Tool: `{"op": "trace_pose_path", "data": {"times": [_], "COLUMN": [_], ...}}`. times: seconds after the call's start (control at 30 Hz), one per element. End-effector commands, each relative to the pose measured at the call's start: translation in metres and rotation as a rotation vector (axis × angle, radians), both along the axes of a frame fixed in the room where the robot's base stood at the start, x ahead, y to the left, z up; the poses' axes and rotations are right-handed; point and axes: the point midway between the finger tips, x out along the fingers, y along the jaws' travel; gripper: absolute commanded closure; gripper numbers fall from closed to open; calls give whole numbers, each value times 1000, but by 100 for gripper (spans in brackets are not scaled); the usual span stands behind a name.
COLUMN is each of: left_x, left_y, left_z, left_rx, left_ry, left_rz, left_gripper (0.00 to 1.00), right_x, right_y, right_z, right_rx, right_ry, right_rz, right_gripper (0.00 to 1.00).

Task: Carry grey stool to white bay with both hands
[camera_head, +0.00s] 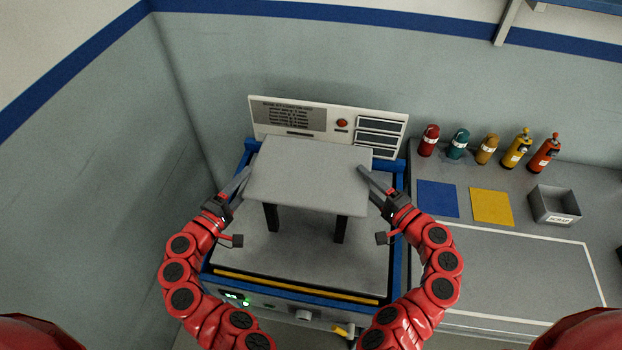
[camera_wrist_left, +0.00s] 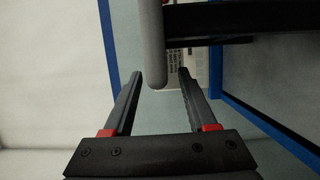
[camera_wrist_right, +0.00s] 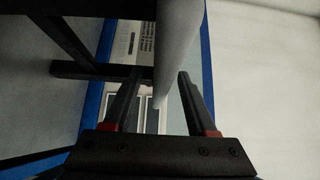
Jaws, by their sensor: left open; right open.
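The grey stool (camera_head: 308,175) stands upright on the grey bed of a blue-framed test machine, its flat seat on dark legs. My left gripper (camera_head: 240,183) is open at the seat's left edge; in the left wrist view the seat edge (camera_wrist_left: 152,45) lies between and just beyond the fingertips (camera_wrist_left: 160,85). My right gripper (camera_head: 368,180) is open at the seat's right edge; in the right wrist view the seat edge (camera_wrist_right: 177,50) comes down between the fingertips (camera_wrist_right: 160,85). I cannot tell whether the fingers touch it. A white-outlined bay (camera_head: 520,270) lies on the right counter.
A white panel with a red button (camera_head: 342,123) stands behind the stool. On the right counter are several coloured bottles (camera_head: 487,150), a blue mat (camera_head: 437,198), a yellow mat (camera_head: 491,207) and a grey bin (camera_head: 553,205). The outlined bay is clear where visible. A wall is close on the left.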

Motion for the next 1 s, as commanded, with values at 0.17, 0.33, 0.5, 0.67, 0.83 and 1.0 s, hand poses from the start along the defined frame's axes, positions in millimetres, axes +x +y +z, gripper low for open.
{"op": "trace_pose_path", "data": {"times": [0.17, 0.33, 0.5, 0.67, 0.83, 1.0], "left_x": [21, 30, 32, 31, 31, 31], "left_y": [-13, -18, -19, -18, -18, -18], "left_z": [0, 0, 0, 0, 0, 0], "left_rx": [1, 1, 1, 1, 0, 0], "left_ry": [-1, 0, 0, 0, 1, 1], "left_rz": [-4, -3, -1, -1, -1, -1], "left_gripper": [43, 43, 43, 44, 75, 100], "right_x": [20, 28, 29, 29, 29, 29], "right_y": [14, 21, 22, 22, 22, 21], "right_z": [1, 0, 0, 0, 0, 0], "right_rx": [-3, -1, -1, -1, -1, -2], "right_ry": [-3, -1, 0, -1, -1, -1], "right_rz": [2, 0, -1, -2, -2, -2], "right_gripper": [43, 43, 43, 44, 75, 100]}}
